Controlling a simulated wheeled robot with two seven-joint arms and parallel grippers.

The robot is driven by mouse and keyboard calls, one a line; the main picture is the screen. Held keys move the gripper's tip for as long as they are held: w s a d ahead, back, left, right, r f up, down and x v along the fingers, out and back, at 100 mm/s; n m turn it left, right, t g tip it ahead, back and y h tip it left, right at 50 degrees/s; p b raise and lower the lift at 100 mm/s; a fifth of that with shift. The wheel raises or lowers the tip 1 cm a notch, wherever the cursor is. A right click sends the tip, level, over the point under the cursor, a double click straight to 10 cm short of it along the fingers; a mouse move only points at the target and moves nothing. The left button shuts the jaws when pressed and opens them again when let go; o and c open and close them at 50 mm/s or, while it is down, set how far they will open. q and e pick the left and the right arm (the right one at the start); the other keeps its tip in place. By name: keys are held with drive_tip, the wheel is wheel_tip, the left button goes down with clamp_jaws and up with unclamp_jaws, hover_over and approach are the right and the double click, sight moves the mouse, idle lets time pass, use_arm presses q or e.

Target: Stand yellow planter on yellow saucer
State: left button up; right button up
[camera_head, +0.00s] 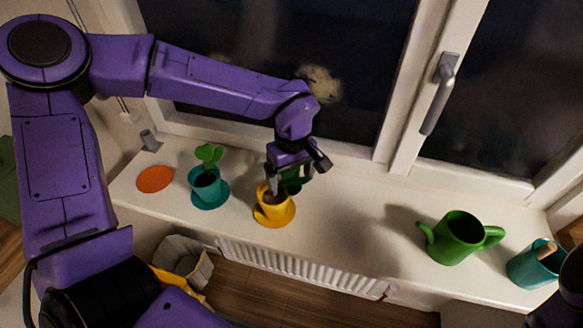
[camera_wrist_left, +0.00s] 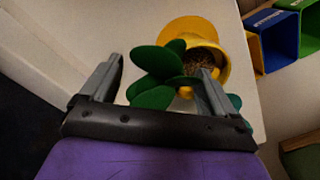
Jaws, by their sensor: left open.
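The yellow planter (camera_head: 273,208), with dark soil and a green leafy plant (camera_head: 293,183), stands about upright over the yellow saucer (camera_head: 287,219). The planter's base appears to rest on the saucer, though the contact is hard to see. My left gripper (camera_head: 293,180) is open just above the planter, with the leaves between its fingers. In the left wrist view, the gripper (camera_wrist_left: 160,80) has the leaves between its fingers. One finger overlaps the rim of the planter (camera_wrist_left: 222,62), and touching cannot be told. The saucer (camera_wrist_left: 188,27) shows behind the planter. My right gripper is not visible.
A teal planter (camera_head: 205,187) on a teal saucer stands left of the yellow one, beside an empty orange saucer (camera_head: 154,179). A green watering can (camera_head: 458,238) and a teal pot (camera_head: 530,266) stand to the right. The window (camera_head: 290,60) is close behind. The sill's middle is clear.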

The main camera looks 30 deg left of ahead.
use_arm(q)
wheel_tip(320, 180, up, 12)
drive_tip(key=shift+w+f+b, duration=0.1)
drive_tip(key=shift+b, duration=0.2)
